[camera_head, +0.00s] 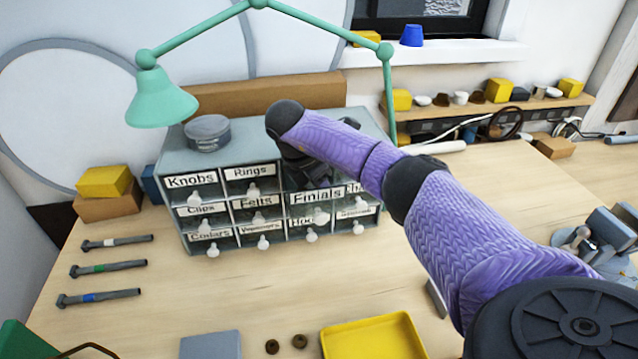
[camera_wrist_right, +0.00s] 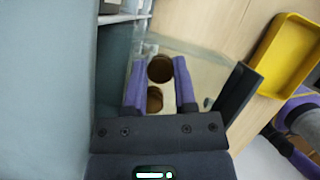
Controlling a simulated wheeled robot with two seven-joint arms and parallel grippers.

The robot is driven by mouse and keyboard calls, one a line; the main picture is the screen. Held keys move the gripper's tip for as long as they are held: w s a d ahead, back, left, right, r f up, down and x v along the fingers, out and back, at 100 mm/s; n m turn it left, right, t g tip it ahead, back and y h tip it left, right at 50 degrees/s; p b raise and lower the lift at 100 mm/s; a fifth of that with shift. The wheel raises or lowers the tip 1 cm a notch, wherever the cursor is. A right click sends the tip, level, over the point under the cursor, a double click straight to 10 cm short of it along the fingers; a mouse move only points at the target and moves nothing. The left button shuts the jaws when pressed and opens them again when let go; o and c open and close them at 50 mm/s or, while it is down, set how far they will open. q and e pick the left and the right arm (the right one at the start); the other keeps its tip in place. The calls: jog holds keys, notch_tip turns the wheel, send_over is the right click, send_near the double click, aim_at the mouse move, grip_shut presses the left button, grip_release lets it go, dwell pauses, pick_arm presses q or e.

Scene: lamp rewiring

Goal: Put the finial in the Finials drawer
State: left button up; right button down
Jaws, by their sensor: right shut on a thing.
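The Finials drawer (camera_head: 317,196) is in the right half of the grey drawer cabinet (camera_head: 172,158). Its front stands forward of its neighbours, so it looks pulled out. My right gripper (camera_head: 312,172) points down behind that front, at or above the drawer; my arm hides part of it. In the wrist view, my right gripper (camera_wrist_right: 159,82) is shut on a brown rounded thing (camera_wrist_right: 160,68), seemingly the finial. A second brown round part shows just below it; I cannot tell whether it belongs to the same piece. My left gripper is not in view.
A grey round tin (camera_head: 207,132) sits on the cabinet. A green lamp (camera_head: 163,97) arches above. A yellow tray (camera_head: 372,322) and two small brown knobs (camera_head: 285,343) lie in front. Several grey rods (camera_head: 105,268) lie at left. Bare table lies between cabinet and tray.

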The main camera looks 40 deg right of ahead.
jog(key=shift+c, duration=2)
grip_release()
jog(key=shift+f, duration=0.1)
jog(key=shift+r, duration=0.25)
jog(key=v, duration=0.6)
jog(key=shift+a+r, duration=0.2)
jog(key=shift+r, duration=0.15)
jog(key=p+v, duration=0.2)
jog(key=v, duration=0.3)
